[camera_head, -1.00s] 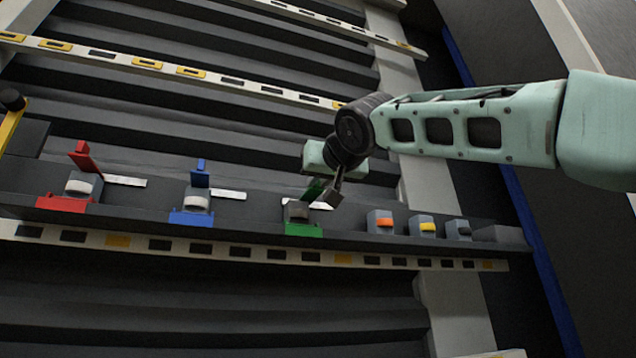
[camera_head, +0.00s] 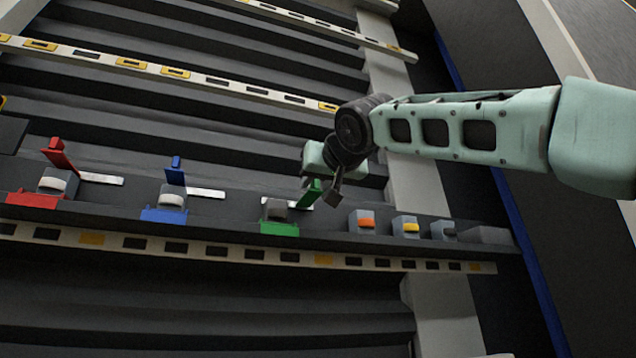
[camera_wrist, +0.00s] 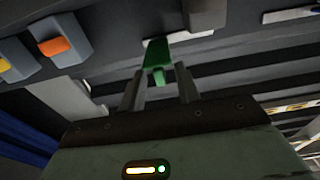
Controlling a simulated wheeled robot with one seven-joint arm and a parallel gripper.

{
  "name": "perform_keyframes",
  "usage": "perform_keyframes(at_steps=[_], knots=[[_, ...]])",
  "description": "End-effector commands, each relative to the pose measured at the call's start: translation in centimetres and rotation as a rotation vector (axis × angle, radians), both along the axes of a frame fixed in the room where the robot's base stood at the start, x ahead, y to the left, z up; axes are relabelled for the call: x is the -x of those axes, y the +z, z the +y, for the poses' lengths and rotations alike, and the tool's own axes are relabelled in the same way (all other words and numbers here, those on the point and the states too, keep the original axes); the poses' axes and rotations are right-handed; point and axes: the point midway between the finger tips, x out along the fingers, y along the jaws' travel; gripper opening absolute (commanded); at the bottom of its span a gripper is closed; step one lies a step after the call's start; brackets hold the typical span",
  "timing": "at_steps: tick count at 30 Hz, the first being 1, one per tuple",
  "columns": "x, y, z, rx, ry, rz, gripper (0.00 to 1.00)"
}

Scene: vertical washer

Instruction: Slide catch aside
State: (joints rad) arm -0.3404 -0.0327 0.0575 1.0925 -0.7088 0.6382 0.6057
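The green catch (camera_head: 313,192) is an upright tab on the dark ledge, to the right of its grey body (camera_head: 277,208) and above a green base (camera_head: 280,229). My gripper (camera_head: 334,194) is right beside it in the head view. In the wrist view the green catch (camera_wrist: 158,58) shows between my two fingertips (camera_wrist: 160,76). The fingers stand apart on either side of it, with small gaps visible. Contact with either finger cannot be told. A pale strip (camera_wrist: 185,37) lies behind the catch.
A blue tab (camera_head: 175,172) and a red tab (camera_head: 58,152) stand on similar units to the left. Small blocks with an orange button (camera_head: 366,223) and a yellow button (camera_head: 411,227) sit to the right on the ledge. A slotted rail (camera_head: 210,250) runs below.

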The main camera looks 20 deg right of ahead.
Motion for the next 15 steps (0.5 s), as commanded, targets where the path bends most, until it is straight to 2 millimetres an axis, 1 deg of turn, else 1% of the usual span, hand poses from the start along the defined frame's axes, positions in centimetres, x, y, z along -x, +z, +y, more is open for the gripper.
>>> perform_keyframes(at_steps=[5,15], knots=[[2.6,-0.3,0.0,-0.001,0.001,-0.004,0.33],[10.6,-0.3,-0.1,-0.001,0.001,-0.005,0.33]])
